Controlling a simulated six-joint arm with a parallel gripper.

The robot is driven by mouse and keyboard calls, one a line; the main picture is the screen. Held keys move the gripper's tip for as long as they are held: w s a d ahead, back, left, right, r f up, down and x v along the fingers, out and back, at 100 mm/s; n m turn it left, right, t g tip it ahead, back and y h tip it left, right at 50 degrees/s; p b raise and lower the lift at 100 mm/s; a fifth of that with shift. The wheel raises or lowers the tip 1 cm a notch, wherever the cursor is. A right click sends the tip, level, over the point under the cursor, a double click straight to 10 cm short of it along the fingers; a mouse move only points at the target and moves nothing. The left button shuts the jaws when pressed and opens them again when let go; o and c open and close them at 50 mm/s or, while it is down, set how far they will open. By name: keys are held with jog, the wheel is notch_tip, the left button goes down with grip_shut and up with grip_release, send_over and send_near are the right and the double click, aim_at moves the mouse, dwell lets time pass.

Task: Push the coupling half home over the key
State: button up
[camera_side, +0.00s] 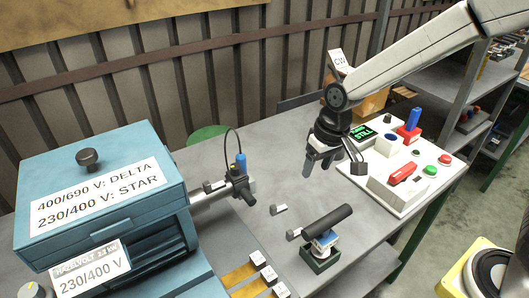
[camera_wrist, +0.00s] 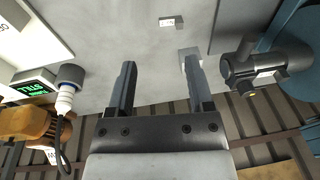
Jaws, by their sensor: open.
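A dark coupling half (camera_side: 240,188) sits at the end of the pale shaft (camera_side: 207,198) that sticks out of the teal motor housing (camera_side: 105,195). A dark cylindrical part, probably the same one, shows at the right of the wrist view (camera_wrist: 262,62) beside a teal body. I cannot make out the key, nor how far the coupling is seated. My gripper (camera_side: 322,163) hangs above the table, right of the coupling and clear of it. In the wrist view its two fingers (camera_wrist: 160,68) are apart with nothing between them.
A black cylinder (camera_side: 328,225) lies tilted on a small green-based stand (camera_side: 320,258). Small grey pieces (camera_side: 279,209) lie nearby. A white control panel (camera_side: 410,170) with buttons and a display stands right of my gripper. A blue-topped part with a cable (camera_side: 240,160) rises at the coupling.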

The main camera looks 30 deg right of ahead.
jog(key=g+y, duration=0.1)
send_near(250, 196)
jog(key=f, duration=0.2)
jog(key=shift+w+r, duration=0.15)
jog(key=shift+r, duration=0.1)
jog(key=shift+a+f, duration=0.25)
jog(key=shift+f, duration=1.05)
jog(key=shift+a+f, duration=0.25)
jog(key=shift+f, duration=1.05)
jog(key=shift+a+f, duration=0.25)
jog(key=shift+f, duration=1)
grip_shut()
